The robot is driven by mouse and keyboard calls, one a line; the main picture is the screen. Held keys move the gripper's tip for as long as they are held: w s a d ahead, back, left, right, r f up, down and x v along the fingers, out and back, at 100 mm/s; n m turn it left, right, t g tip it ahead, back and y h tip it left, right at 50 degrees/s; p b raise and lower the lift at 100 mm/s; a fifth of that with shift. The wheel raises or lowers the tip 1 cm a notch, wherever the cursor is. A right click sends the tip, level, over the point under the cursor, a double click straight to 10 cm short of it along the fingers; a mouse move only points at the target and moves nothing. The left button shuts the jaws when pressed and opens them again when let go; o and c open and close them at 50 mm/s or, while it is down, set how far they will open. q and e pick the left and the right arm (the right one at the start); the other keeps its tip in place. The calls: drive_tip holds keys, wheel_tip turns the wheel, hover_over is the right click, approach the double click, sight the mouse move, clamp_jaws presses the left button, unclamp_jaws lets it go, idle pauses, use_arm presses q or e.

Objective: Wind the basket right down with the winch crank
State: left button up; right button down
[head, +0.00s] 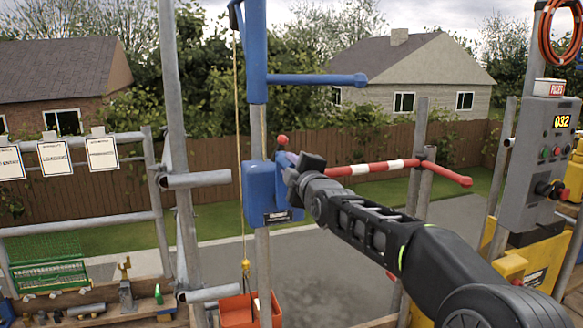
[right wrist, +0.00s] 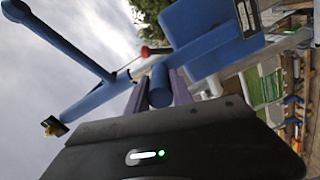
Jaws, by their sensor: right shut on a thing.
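The blue winch (head: 259,192) is fixed to a grey pole left of the picture's middle. It also shows in the right wrist view (right wrist: 212,35). My right gripper (head: 292,168) is at the winch's right side, shut on the crank handle, a blue cylinder (right wrist: 160,86) between its fingers in the right wrist view. A red knob (head: 282,140) sits above the gripper. The orange basket (head: 236,312) hangs from a yellow rope (head: 240,150) with a hook, low at the bottom edge. Its underside is out of view. My left gripper is not in view.
A blue hoist arm (head: 318,80) juts right above the winch. A red and white barrier bar (head: 395,166) runs behind my right arm. A grey control box (head: 540,150) stands at the right. A green crate (head: 48,262) is at lower left.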

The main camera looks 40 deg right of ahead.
drive_tip(key=shift+w+a+r, duration=0.1)
drive_tip(key=shift+a+r, duration=0.15)
drive_tip(key=shift+a, duration=0.05)
drive_tip(key=c, duration=1.3)
unclamp_jaws()
drive_tip(key=shift+a, duration=0.15)
drive_tip(key=shift+o, duration=0.9)
drive_tip(key=shift+d+f, duration=0.2)
drive_tip(key=b+v, duration=0.1)
drive_tip(key=v, duration=0.6)
drive_tip(key=shift+s+a, duration=0.15)
drive_tip(key=shift+s, duration=0.25)
